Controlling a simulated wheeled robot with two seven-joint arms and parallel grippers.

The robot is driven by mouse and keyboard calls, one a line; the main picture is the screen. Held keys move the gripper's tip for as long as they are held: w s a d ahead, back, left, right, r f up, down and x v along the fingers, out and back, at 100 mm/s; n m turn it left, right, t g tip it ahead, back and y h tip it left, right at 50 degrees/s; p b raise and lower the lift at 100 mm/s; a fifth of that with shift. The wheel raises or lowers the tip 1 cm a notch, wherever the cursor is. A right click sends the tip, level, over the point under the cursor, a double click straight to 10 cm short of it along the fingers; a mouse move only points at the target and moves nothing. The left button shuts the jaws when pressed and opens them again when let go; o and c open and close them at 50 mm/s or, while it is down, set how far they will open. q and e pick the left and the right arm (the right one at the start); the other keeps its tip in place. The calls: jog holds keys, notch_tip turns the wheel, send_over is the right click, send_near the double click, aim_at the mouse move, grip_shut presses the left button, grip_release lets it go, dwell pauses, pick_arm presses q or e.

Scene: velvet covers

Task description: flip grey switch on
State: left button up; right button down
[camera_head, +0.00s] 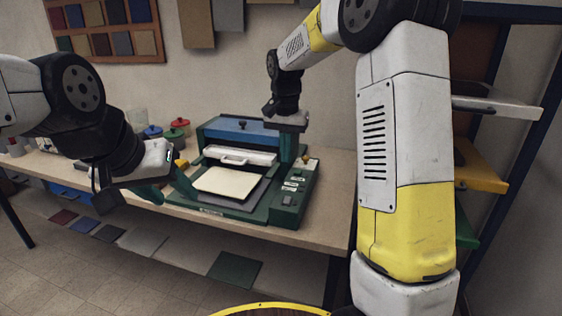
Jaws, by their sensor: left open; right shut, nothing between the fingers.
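The green machine (240,210) stands on the bench with a blue top and a cream pad on its bed. Its right-hand control panel carries small pale labels and a small grey switch (288,200) near the front end. The switch is too small to tell its position. My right gripper (287,158) is shut and empty, pointing down over the back part of the panel, behind the switch and apart from it. My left gripper (176,194) is open and empty at the machine's front left corner, beside the cream pad (228,183).
The wooden bench (325,215) is bare right of the machine. Jars with red, green and blue lids (180,123) stand behind its left side. A shelf rack (485,180) stands at the right. A yellow-rimmed round thing (268,306) shows at the bottom edge.

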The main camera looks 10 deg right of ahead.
aim_at(288, 197)
jog(key=shift+s+a+r+t+h, duration=0.15)
jog(key=shift+s+t+h, duration=0.15)
jog(key=shift+s+t, duration=0.2)
jog(key=f, duration=0.4)
jog(key=w+f, duration=0.1)
jog(key=f, duration=0.4)
jog(key=w+d+f, duration=0.1)
jog(key=f, duration=0.4)
jog(key=shift+w, duration=0.1)
